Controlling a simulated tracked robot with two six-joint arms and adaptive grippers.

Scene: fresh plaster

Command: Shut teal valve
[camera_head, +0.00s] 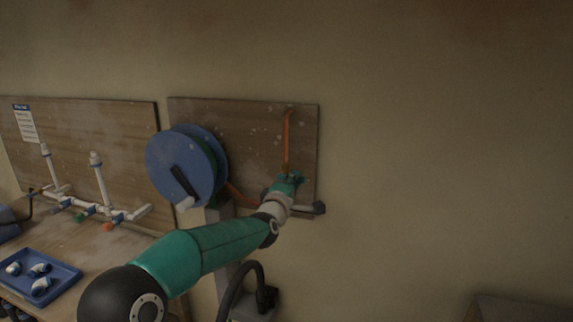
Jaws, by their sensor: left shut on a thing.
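My left arm reaches up from the lower left to the wooden board on the wall. My left gripper (288,183) is at the lower end of the vertical copper pipe (286,140) and is shut on the teal valve (296,178). Only small teal parts of the valve show around the fingers. The wrist hides most of it, so I cannot tell how far its handle is turned. My right gripper is not in view.
A blue hose reel (180,165) with a dark crank hangs left of the pipe. At left, a bench carries white pipework (100,185) with small coloured valves and a blue tray (66,279) of white fittings. The wall at right is bare above a grey box top (520,308).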

